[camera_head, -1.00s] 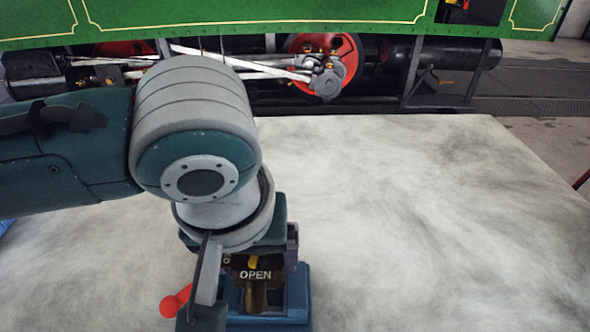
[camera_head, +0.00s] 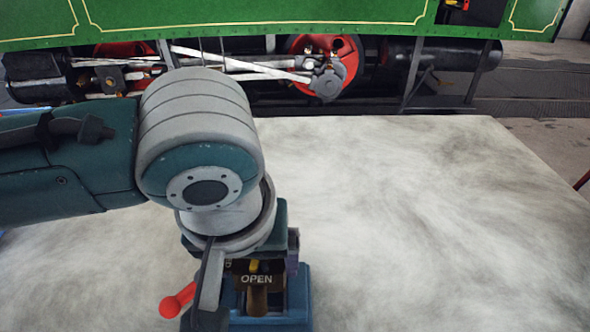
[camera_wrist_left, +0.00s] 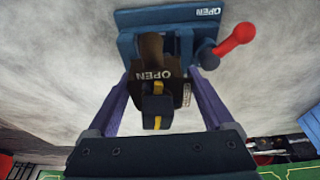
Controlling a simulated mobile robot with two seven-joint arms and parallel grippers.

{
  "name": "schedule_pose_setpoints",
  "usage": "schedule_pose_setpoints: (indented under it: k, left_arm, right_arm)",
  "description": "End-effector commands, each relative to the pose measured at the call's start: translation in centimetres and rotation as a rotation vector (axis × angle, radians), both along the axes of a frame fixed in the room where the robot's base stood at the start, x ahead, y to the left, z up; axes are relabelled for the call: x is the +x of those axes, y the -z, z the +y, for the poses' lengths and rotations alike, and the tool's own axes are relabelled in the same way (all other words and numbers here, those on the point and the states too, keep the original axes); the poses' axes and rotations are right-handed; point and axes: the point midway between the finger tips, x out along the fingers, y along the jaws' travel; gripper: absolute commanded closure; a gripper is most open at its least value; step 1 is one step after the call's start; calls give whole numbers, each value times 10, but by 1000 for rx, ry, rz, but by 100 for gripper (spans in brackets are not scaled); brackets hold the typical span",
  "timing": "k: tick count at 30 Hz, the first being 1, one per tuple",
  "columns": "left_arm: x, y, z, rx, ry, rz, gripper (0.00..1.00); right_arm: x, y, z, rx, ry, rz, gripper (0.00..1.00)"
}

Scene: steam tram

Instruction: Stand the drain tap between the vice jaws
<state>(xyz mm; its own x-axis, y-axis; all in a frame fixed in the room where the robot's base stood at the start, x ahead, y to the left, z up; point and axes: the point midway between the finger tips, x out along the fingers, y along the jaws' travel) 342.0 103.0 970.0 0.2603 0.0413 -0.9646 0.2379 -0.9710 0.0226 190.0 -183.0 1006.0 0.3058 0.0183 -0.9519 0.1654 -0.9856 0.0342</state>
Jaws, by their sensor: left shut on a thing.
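The drain tap (camera_head: 257,279) is dark, with an "OPEN" label, a yellow stripe and a brown cylindrical stem pointing down. My left gripper (camera_head: 249,282) reaches down over it from above, its fingers shut on the tap's two sides. The left wrist view shows the tap (camera_wrist_left: 155,75) between the two purple-grey fingers of my gripper (camera_wrist_left: 163,80). The blue vice (camera_head: 299,292) stands on the table under the tap, with a red handle at its left. The stem shows over the middle of the vice (camera_wrist_left: 127,47); I cannot tell how deep it sits between the jaws. My right gripper is out of view.
The pale, mottled table top (camera_head: 430,220) is clear to the right of the vice. A green steam tram (camera_head: 240,22) with red wheels (camera_head: 325,65) stands beyond the table's back edge. My left arm covers much of the table's left part.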

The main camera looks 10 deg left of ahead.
Motion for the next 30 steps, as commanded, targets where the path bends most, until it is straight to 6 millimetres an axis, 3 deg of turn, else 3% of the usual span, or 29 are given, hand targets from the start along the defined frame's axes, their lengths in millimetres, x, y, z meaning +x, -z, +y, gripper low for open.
schedule_pose_setpoints:
  k: [30]
  left_arm:
    - [1, 3, 0, -1, 0, -3, 100]
  right_arm:
    - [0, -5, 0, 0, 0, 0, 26]
